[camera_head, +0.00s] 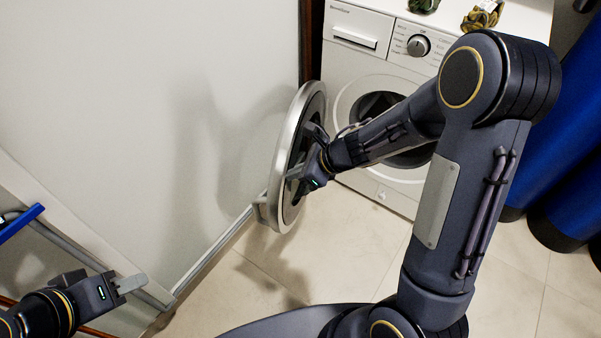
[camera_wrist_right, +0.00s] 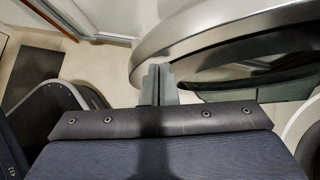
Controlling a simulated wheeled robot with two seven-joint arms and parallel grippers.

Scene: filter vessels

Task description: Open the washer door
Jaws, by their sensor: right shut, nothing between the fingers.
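The white washer (camera_head: 364,62) stands at the back centre against the left wall. Its round door (camera_head: 284,160), with a silver rim and dark glass, is swung wide open to the left, close to the wall. The dark drum opening (camera_head: 376,106) shows, partly hidden by my right arm. My right gripper (camera_head: 291,177) is shut and empty at the inner side of the door. In the right wrist view its closed fingers (camera_wrist_right: 158,84) are close beside the door rim (camera_wrist_right: 190,45); I cannot tell if they touch. My left gripper (camera_head: 132,284) is at the lower left, its fingers appearing together, far from the door.
Small patterned items (camera_head: 482,15) lie on the washer top. Tall blue cylinders (camera_head: 565,150) stand on the right. A blue-edged rack (camera_head: 22,222) is at the left near my left arm. The tiled floor (camera_head: 350,240) before the washer is clear.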

